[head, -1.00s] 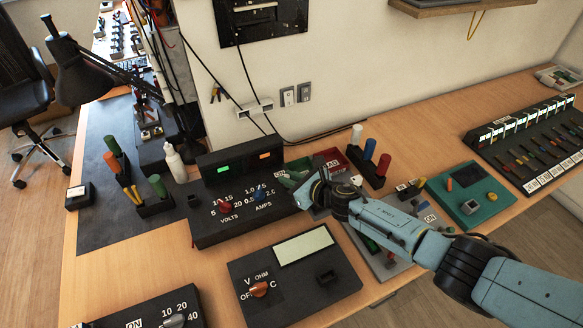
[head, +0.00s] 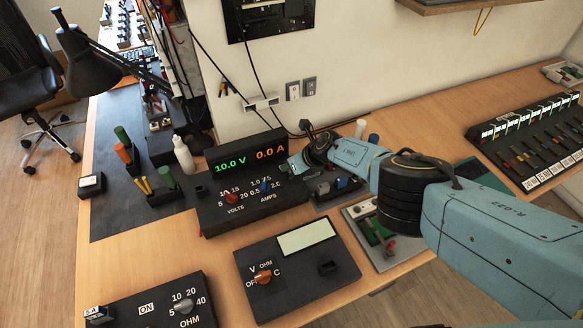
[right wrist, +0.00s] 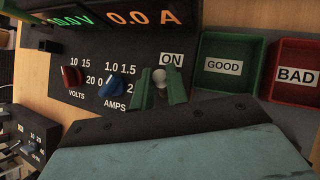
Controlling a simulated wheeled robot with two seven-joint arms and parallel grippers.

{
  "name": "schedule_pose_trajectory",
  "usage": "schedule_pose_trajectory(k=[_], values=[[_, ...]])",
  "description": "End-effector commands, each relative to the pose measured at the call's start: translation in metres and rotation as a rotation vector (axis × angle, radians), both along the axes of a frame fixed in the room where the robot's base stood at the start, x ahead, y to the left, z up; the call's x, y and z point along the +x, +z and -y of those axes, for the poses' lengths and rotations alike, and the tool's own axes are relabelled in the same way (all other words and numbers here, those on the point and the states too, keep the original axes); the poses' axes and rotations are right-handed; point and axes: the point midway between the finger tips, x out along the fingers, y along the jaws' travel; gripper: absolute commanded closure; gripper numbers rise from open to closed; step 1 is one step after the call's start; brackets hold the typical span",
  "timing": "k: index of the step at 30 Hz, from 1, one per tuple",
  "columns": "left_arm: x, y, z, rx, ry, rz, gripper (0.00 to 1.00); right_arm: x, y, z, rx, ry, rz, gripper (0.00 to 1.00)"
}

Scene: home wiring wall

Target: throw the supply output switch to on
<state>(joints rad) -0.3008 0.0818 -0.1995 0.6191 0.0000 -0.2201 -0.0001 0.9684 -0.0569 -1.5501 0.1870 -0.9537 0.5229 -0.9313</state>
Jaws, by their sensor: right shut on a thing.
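The power supply (head: 215,213) is a black box on the bench; its display (head: 250,154) is lit and reads 10.0 V and 0.0 A. It has a red volts knob (right wrist: 72,78) and a blue amps knob (right wrist: 112,88). The output switch (right wrist: 159,75) is a pale, round-ended lever below an ON label (right wrist: 171,59) in the right wrist view. My right gripper (right wrist: 163,90) has its green fingers on either side of the lever, shut on it. In the head view my right gripper (head: 285,168) is at the supply's right end, largely hiding the switch. My left gripper is out of view.
A green GOOD tray (right wrist: 226,88) and a red BAD tray (right wrist: 292,94) lie right of the switch. A black meter (head: 290,295) with an orange knob stands in front of the supply. A white bottle (head: 184,157) stands to its left.

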Motion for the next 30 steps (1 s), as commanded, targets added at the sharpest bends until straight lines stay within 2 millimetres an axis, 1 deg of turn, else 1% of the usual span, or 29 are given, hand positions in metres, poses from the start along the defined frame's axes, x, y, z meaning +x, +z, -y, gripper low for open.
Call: schedule_pose_trajectory(k=[1, 16, 17, 21, 30], values=[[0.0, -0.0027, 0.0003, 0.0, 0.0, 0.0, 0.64, -0.0028, -0.0034, -0.0033, -0.002, 0.006, -0.014, 1.0], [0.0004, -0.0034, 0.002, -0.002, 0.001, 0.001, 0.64, -0.0024, -0.0023, -0.0022, -0.008, 0.003, -0.029, 1.0], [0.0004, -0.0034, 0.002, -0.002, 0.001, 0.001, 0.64, -0.0024, -0.0023, -0.0023, -0.008, 0.003, -0.029, 0.81], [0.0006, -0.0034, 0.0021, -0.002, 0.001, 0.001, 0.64, -0.0014, -0.0015, -0.0014, -0.009, 0.001, -0.027, 0.63], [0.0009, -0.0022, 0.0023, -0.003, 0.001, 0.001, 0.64, -0.0001, 0.0002, 0.0001, -0.009, -0.002, -0.024, 0.63]])
